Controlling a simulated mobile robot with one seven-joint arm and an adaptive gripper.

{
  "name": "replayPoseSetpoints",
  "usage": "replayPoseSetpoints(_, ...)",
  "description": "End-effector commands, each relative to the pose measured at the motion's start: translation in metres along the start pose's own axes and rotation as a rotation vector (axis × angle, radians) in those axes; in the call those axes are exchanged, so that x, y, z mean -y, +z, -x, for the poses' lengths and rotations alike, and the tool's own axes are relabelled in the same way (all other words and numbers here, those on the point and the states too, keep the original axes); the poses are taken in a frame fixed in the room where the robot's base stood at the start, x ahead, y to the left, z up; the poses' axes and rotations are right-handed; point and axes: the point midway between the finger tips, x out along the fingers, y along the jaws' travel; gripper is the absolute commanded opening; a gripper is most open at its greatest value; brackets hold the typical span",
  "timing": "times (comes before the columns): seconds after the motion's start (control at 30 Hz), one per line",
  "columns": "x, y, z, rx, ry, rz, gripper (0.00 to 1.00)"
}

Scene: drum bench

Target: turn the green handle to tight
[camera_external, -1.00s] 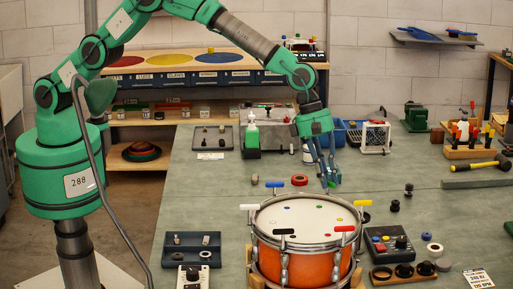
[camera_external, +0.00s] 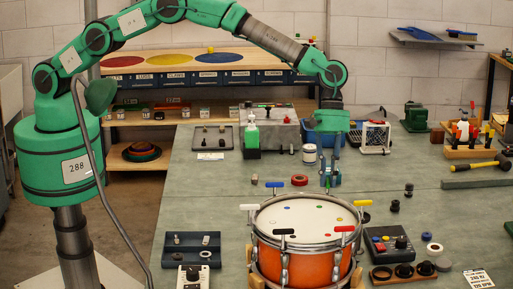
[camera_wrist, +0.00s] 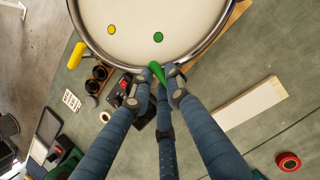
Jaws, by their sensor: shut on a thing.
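The drum (camera_external: 300,265) has an orange shell and a white head, and stands on the bench with coloured handles around its rim. The green handle (camera_wrist: 157,70) shows at the rim in the wrist view, between my fingertips. My gripper (camera_wrist: 160,88) is shut on it, with its three blue-grey fingers around it. In the external view my gripper (camera_external: 329,184) reaches down at the far side of the drum, where the fingers hide most of the handle. A green dot (camera_wrist: 158,37) and a yellow dot (camera_wrist: 110,30) mark the drum head.
Around the rim are a yellow handle (camera_external: 362,203), a red handle (camera_external: 345,229), a black handle (camera_external: 284,232), a white handle (camera_external: 250,207) and a blue handle (camera_external: 275,185). A red ring (camera_external: 299,180) lies behind the drum. A control box (camera_external: 389,243) stands to its right.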

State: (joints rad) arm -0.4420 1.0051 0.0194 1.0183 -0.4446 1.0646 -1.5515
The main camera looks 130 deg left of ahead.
Motion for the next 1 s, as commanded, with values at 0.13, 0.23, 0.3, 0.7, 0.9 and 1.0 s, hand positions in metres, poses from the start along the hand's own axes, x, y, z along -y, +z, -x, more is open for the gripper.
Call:
replayPoseSetpoints(0.13, -0.0021, 0.0016, 0.001, 0.0, -0.053, -0.129, 0.0)
replayPoseSetpoints(0.23, -0.0028, 0.002, 0.0007, -0.001, -0.088, -0.218, 0.0)
replayPoseSetpoints(0.3, -0.003, 0.0028, 0.0007, 0.0, -0.114, -0.279, 0.0)
replayPoseSetpoints(0.7, -0.0034, 0.0044, -0.0014, -0.001, -0.234, -0.569, 0.0)
replayPoseSetpoints(0.9, -0.0039, 0.0053, -0.0013, 0.0, -0.272, -0.663, 0.0)
replayPoseSetpoints(1.0, -0.0038, 0.005, -0.0018, -0.001, -0.289, -0.703, 0.0)
